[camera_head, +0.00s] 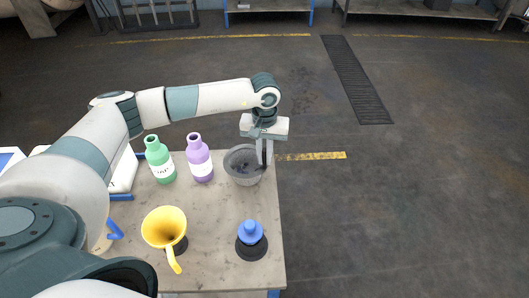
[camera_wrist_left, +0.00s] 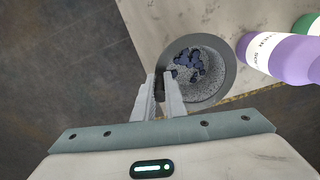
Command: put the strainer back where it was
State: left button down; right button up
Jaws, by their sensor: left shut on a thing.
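The strainer (camera_head: 237,174) is a grey, speckled round basket near the back right corner of the table, with dark blue lumps inside. It also shows in the left wrist view (camera_wrist_left: 224,62), top side open to the camera. My left gripper (camera_head: 264,158) points down at the strainer's right side and is shut on its rim. In the left wrist view the fingers (camera_wrist_left: 165,92) pinch the rim's near left part. I cannot tell whether the strainer's bottom touches the table. My right gripper is out of view.
A purple bottle (camera_head: 200,165) stands just left of the strainer, with a green bottle (camera_head: 160,166) beyond it. A yellow funnel (camera_head: 160,226) and a blue-topped black piece (camera_head: 251,233) stand nearer on the table (camera_head: 215,258). The middle of the tabletop is bare.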

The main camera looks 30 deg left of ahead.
pick_arm(q)
jog(key=shift+f, duration=0.1)
jog(key=shift+f, duration=0.15)
jog(key=c, duration=1.8)
grip_release()
